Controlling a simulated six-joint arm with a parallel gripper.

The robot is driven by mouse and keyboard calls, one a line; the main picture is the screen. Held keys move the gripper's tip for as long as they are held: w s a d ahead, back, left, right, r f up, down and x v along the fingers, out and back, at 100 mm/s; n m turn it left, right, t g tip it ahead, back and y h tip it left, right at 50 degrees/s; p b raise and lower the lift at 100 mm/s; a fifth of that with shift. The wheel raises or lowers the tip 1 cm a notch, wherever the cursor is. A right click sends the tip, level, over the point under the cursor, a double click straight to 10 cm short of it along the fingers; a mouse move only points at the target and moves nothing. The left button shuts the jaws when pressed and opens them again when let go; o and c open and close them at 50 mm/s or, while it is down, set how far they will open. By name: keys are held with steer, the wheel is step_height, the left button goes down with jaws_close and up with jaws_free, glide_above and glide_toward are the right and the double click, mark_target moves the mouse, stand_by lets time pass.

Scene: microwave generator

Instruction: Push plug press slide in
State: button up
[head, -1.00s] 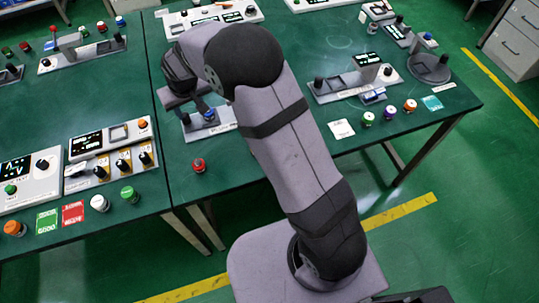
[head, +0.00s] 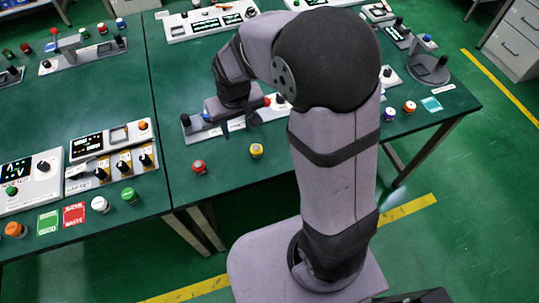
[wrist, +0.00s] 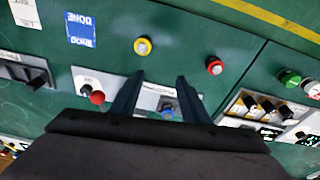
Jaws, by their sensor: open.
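A light grey panel (head: 238,124) lies near the front edge of the right table. A blue knob (head: 207,116), a black knob (head: 186,120) and a red knob (head: 267,100) show along it. In the wrist view the blue knob (wrist: 167,108) lies between the two dark fingers of my gripper (wrist: 160,80), nearer the right one. My gripper is open and empty over the panel. The red knob (wrist: 97,97) is left of the left finger. I cannot make out a separate plug or slide; my gripper body hides part of the panel.
A red button (head: 198,167) and a yellow button (head: 256,151) stand at the table's front edge. A blue "DONE" card (wrist: 80,29) lies nearby. More control panels (head: 112,150) stand on the left table. My arm hides much of the right table.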

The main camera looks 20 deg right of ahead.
steer(key=s+d+g, duration=0.1)
steer(key=s+d, duration=0.3)
steer(key=s, duration=0.8)
steer(key=shift+d+r+m, duration=0.15)
steer(key=shift+d+m, duration=0.25)
